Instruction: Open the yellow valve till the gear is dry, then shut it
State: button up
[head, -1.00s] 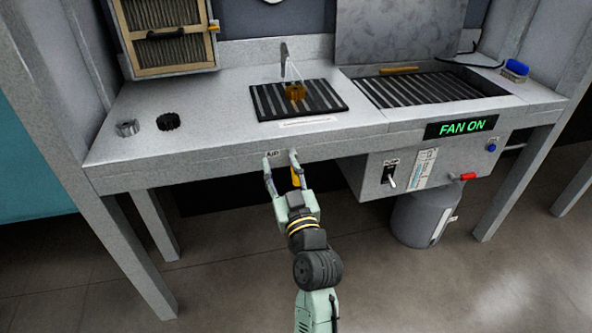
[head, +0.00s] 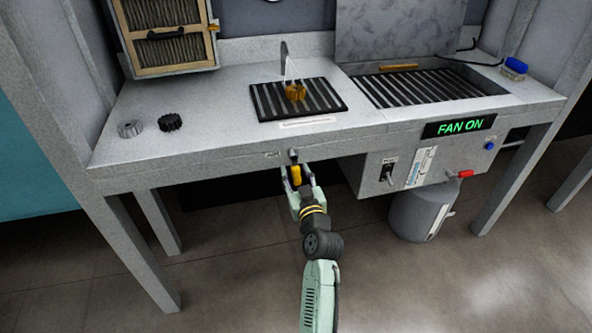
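The yellow valve handle (head: 296,173) hangs below the front edge of the bench, under a small dark fitting beside a small label. My gripper (head: 298,174) is at the valve with its fingers apart, one on each side of the handle. I cannot tell whether either finger touches it. The handle appears to point down. A golden-brown gear (head: 296,92) is over the slatted black grate, below a thin grey nozzle (head: 284,50). Thin pale lines run from the nozzle to the gear. Whether the gear is wet is too small to tell.
A grey gear (head: 130,129) and a black gear (head: 170,122) stand on the bench (head: 220,105) at left. A larger grate (head: 425,88) is at right, above a lit FAN ON sign (head: 466,126). A switch box (head: 400,172) and grey tank (head: 424,212) are right of my arm.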

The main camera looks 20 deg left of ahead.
jog(key=shift+w+a, duration=0.1)
jog(key=shift+w, duration=0.1)
grip_shut()
dwell(0.5)
dwell(0.3)
